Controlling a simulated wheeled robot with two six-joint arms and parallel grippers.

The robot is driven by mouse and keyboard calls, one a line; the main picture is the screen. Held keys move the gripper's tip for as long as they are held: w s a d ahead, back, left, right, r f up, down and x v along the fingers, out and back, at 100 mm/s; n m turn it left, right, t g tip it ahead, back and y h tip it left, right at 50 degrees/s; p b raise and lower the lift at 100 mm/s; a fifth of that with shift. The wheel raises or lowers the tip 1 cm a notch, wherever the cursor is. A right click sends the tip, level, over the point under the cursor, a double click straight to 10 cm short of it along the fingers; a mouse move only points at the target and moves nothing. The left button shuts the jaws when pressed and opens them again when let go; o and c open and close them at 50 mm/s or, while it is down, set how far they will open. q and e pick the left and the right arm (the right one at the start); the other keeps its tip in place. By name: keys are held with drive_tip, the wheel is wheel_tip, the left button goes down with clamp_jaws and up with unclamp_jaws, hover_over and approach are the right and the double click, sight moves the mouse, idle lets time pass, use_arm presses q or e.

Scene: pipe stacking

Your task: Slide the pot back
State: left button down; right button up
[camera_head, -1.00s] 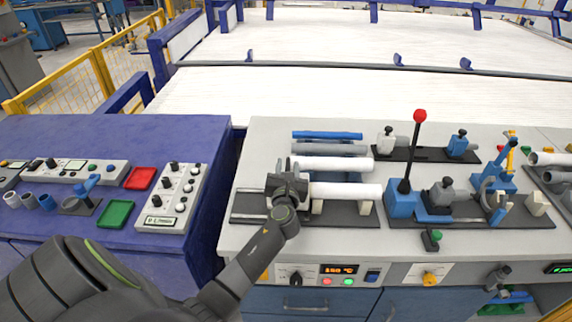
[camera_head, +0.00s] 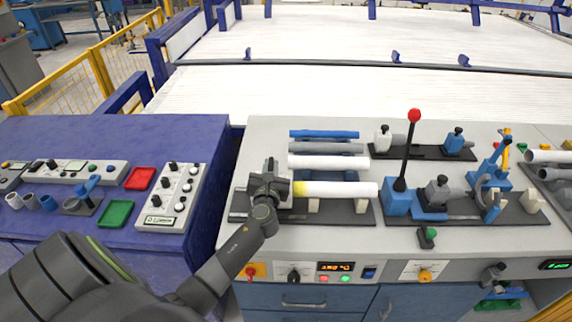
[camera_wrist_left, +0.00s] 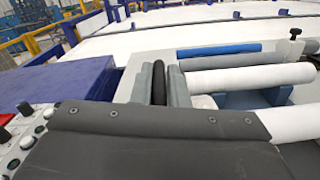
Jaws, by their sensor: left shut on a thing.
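My left gripper (camera_head: 268,172) is at the left end of the dark bench fixture (camera_head: 237,205). In the left wrist view its fingers (camera_wrist_left: 160,84) are shut on a narrow black piece, which looks like the pot's handle. The rest of the pot is largely hidden behind the gripper in the head view. A white pipe (camera_head: 345,190) lies level on cream supports just right of the gripper. Its left end is yellow and exposed. My right gripper is not in view.
Behind the fixture lie another white pipe (camera_head: 330,162), a grey pipe (camera_head: 328,148) and a blue pipe (camera_head: 325,134). A red-knobbed lever (camera_head: 408,150) stands to the right. A control box (camera_head: 170,197) sits on the blue table left, across a gap.

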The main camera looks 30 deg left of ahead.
use_arm(q)
drive_tip(key=s+a, duration=0.3)
drive_tip(key=a, duration=0.2)
drive_tip(key=shift+a, duration=0.15)
drive_tip(key=c, duration=1.8)
unclamp_jaws()
drive_tip(key=shift+s+a, duration=0.1)
drive_tip(key=shift+s, duration=0.1)
drive_tip(key=o, duration=0.3)
drive_tip(key=shift+s+a, duration=0.1)
drive_tip(key=shift+a, duration=0.15)
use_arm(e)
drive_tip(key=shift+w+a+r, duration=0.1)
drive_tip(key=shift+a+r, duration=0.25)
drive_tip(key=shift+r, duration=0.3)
use_arm(q)
drive_tip(key=shift+d, duration=0.25)
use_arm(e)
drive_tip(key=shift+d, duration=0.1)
use_arm(q)
drive_tip(key=b+v, duration=0.1)
drive_tip(key=v, duration=1.6)
drive_tip(key=shift+d+b, duration=0.1)
drive_tip(key=shift+b, duration=0.3)
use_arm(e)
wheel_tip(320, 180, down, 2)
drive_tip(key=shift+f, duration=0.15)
